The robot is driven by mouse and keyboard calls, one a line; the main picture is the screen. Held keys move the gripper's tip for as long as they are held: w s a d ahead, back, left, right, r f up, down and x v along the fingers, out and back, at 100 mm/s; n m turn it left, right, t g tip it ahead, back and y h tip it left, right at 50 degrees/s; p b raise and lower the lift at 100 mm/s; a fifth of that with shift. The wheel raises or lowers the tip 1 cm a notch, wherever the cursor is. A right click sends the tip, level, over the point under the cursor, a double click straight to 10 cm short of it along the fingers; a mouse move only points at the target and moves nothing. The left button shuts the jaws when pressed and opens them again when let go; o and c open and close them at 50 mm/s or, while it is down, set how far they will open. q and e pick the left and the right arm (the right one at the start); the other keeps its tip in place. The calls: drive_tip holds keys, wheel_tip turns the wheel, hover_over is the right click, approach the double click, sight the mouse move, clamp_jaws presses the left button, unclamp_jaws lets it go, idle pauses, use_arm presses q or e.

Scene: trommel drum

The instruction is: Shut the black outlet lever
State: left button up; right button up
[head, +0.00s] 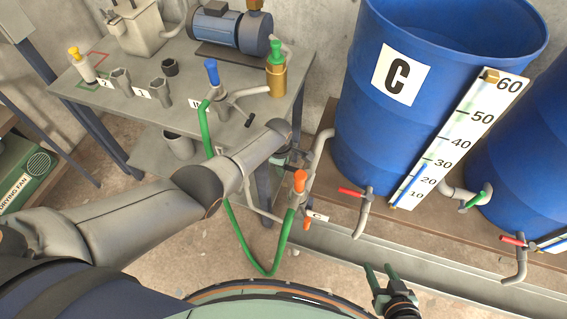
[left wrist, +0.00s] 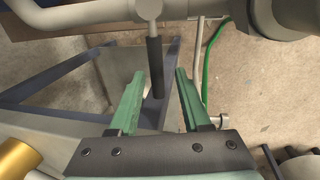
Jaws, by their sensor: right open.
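The black outlet lever (left wrist: 155,68) hangs from a grey pipe fitting (left wrist: 149,10) in the left wrist view. Its black grip reaches down between the two green fingers of my left gripper (left wrist: 161,73), with a gap visible on both sides. My left gripper is open around the lever and not closed on it. In the head view my left arm covers most of that gripper and I cannot make out the lever there for sure. My right gripper (head: 377,272) is open and empty at the lower right, in front of the barrel platform.
Blue barrel C (head: 350,135) stands at the right with a red-handled tap (head: 353,192). A grey bench (head: 135,108) holds a blue motor (head: 220,28) and a brass fitting (head: 277,80). A green hose (head: 238,228) loops down near an orange-capped valve (head: 299,181), close to my left arm.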

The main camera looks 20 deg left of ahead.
use_arm(q)
drive_tip(key=shift+r+p, duration=0.5)
drive_tip(key=shift+r, duration=0.1)
drive_tip(key=shift+s+a+r+p, duration=0.1)
drive_tip(key=shift+s+r+p, duration=0.4)
drive_tip(key=shift+r, duration=1.35)
drive_tip(key=shift+s+d+r+p, duration=0.1)
drive_tip(key=shift+s+r+p, duration=0.35)
drive_tip(key=shift+r, duration=1.4)
drive_tip(key=shift+s+a+r+p, duration=0.15)
drive_tip(key=shift+r+p, duration=0.55)
drive_tip(key=shift+r, duration=1.15)
